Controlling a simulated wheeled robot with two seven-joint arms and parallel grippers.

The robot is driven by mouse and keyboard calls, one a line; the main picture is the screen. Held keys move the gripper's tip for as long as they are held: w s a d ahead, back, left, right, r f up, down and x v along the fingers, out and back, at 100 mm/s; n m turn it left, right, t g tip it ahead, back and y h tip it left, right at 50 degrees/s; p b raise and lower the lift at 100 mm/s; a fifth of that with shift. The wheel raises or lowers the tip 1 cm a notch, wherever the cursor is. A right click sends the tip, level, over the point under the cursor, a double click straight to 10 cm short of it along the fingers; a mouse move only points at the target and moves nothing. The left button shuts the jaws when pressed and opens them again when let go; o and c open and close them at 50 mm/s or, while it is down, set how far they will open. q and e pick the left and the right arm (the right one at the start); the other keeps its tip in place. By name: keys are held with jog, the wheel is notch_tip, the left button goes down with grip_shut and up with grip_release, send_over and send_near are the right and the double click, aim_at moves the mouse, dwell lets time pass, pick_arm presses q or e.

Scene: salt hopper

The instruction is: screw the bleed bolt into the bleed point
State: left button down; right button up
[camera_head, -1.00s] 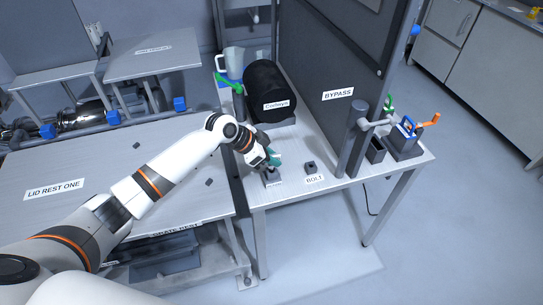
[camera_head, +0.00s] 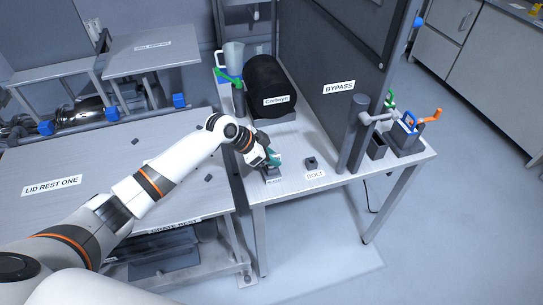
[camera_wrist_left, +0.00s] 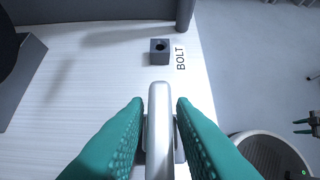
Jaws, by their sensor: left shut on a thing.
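My left gripper (camera_head: 272,159) has teal fingers. It is over a small labelled block (camera_head: 271,177) on the right-hand table. In the left wrist view the fingers (camera_wrist_left: 160,135) are shut on a grey metal bar (camera_wrist_left: 159,105), which I take to be the bleed bolt. Its lower end is hidden, so I cannot tell whether it sits in a hole. The bolt holder (camera_head: 311,163), a dark block by the BOLT label, also shows in the wrist view (camera_wrist_left: 160,52) with an open, empty hole. A dark jaw-like part (camera_wrist_left: 306,126) at the wrist view's right edge may be my right gripper.
The tall BYPASS panel (camera_head: 335,55) rises at the back.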

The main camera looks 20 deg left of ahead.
pick_arm(q)
jog(key=shift+f, duration=0.15)
jog(key=shift+f+m+b, duration=0.1)
jog(key=shift+m+b, duration=0.2)
jog(key=shift+b, duration=0.3)
jog(key=shift+m+g+h+b, duration=0.5)
jog(key=shift+m+g+b, duration=0.5)
jog(key=shift+m+b, duration=0.5)
jog(key=shift+b, duration=0.6)
jog(key=shift+m+g+b, duration=0.5)
jog(key=shift+m+b, duration=0.1)
jog(key=shift+m+g+b, duration=0.8)
jog(key=shift+m+b, duration=0.4)
jog(key=shift+b, duration=0.25)
jog(key=shift+m+g+b, duration=0.3)
jog(key=shift+m, duration=0.1)
